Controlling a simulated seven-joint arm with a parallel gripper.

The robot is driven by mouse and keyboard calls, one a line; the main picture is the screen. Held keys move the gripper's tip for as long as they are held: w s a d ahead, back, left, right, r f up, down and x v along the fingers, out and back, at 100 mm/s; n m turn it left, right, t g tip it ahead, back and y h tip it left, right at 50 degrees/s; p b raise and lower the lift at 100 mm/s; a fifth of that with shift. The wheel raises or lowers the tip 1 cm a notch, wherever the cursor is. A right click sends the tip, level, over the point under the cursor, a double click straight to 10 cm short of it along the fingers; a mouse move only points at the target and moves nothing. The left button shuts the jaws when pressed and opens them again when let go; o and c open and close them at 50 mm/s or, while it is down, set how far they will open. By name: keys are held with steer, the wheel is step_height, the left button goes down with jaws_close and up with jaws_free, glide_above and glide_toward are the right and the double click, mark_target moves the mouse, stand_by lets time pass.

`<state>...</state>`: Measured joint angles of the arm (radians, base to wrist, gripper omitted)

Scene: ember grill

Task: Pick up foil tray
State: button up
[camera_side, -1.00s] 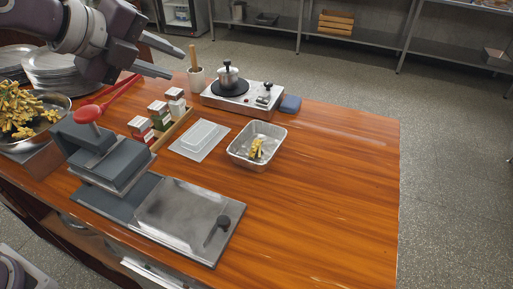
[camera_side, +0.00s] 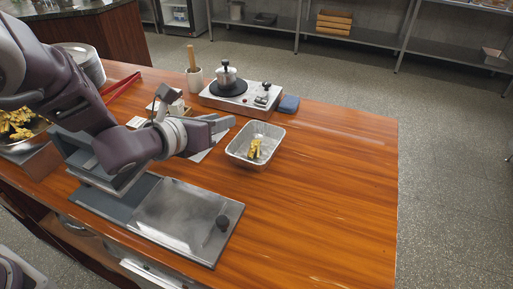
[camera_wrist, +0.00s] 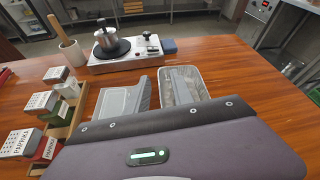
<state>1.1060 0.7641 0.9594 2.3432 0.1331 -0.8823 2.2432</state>
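The foil tray (camera_side: 270,137) is a silver, open rectangular tray on the wooden counter, with yellow fries (camera_side: 254,149) inside. My gripper (camera_side: 217,123) reaches in from the left, with its grey fingers pointing at the tray's left side. It looks open and holds nothing that I can see. In the wrist view the foil tray (camera_wrist: 198,76) lies beyond my purple hand, right of centre. Its near part and the fries are hidden there by grey finger parts. I cannot tell whether a finger touches the rim.
A hot plate with a pot (camera_side: 227,77) stands behind, with a blue block (camera_side: 289,104) beside it. The spice boxes (camera_wrist: 41,103) are at left. A grey press (camera_side: 188,215) stands in front. A pale lid-like piece (camera_wrist: 120,100) lies left of the tray. The counter right of the tray is clear.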

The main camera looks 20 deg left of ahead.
glide_toward(238, 136)
steer(key=w+f, duration=0.2)
steer(key=shift+w+d+f, duration=0.1)
steer(key=shift+w+d, duration=0.1)
steer(key=shift+w, duration=0.15)
steer(key=x, duration=0.7)
jaws_close()
